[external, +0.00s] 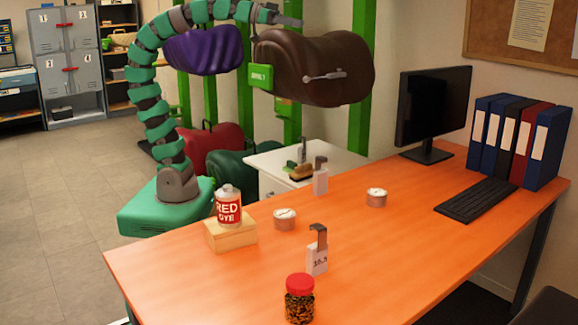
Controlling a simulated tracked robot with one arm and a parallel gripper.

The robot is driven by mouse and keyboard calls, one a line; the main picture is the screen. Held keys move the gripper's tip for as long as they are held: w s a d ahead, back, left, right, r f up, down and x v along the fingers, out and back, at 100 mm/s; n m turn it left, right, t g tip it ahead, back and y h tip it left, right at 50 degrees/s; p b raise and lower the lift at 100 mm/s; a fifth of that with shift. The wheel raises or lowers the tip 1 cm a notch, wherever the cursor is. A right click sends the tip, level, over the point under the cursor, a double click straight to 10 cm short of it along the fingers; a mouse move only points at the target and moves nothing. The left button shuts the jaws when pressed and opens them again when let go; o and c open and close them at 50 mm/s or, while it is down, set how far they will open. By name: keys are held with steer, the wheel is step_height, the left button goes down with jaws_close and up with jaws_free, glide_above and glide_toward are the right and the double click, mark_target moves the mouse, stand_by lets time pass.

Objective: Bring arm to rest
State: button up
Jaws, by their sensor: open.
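My green and grey segmented arm rises from my green base and arches over to the right at the top of the external view. My gripper (289,20) is at its end, just above the brown saddle (325,68). It is open and nothing shows between its fingers. I cannot tell whether the fingers touch the saddle. The brown saddle hangs on a green rack (363,28), with a green tag (261,76) at its left and a metal tool-like piece on its side.
A purple saddle (208,50) hangs behind my arm. Floor at left is clear.

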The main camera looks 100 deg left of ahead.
step_height(320, 180, up, 6)
steer(key=p, duration=0.6)
steer(key=shift+f, duration=0.1)
stand_by(0.7)
